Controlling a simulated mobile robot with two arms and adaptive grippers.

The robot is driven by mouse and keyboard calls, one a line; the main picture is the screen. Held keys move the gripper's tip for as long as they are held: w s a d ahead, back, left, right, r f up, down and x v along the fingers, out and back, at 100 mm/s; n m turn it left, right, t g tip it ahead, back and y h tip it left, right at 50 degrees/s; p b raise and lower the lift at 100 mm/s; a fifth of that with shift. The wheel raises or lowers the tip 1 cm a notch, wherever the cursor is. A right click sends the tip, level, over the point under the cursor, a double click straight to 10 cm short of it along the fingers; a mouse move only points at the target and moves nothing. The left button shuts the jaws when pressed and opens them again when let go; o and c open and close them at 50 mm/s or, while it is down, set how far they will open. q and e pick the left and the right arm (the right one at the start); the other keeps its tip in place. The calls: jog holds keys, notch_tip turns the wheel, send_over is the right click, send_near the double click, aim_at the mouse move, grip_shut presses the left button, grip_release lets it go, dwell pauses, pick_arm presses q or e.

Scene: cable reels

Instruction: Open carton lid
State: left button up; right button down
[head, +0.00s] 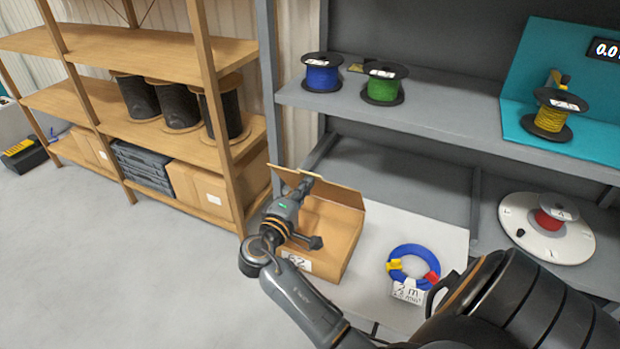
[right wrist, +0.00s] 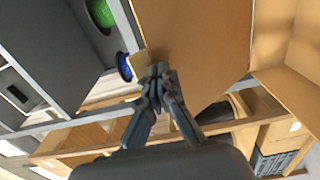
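The brown cardboard carton (head: 340,238) stands on a light board on the lower shelf, with a white label on its front. Its lid flap (head: 340,190) stands raised and tilted along the back edge. My right gripper (head: 307,184) is over the carton's left part, with its tips up at the flap. In the right wrist view its fingers (right wrist: 158,82) meet at the edge of a broad cardboard panel (right wrist: 200,45). I see nothing clearly between the tips, and cannot tell if they touch the panel. My wrist hides part of the carton. My left gripper is out of view.
A blue cable coil (head: 412,255) with a paper tag lies right of the carton. A white disc with a red reel (head: 550,220) is farther right. Blue (head: 321,75) and green (head: 383,85) reels stand on the shelf above. A wooden rack (head: 150,50) stands left.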

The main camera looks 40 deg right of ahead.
jog(key=shift+w+d+r, duration=0.2)
jog(key=shift+d+r, duration=0.2)
jog(key=shift+d, duration=0.1)
jog(key=shift+r+x, duration=0.15)
jog(key=shift+x, duration=1.05)
jog(key=shift+r+x, duration=0.2)
jog(key=shift+x, duration=1)
jog(key=shift+r+x, duration=0.15)
jog(key=shift+x, duration=1.05)
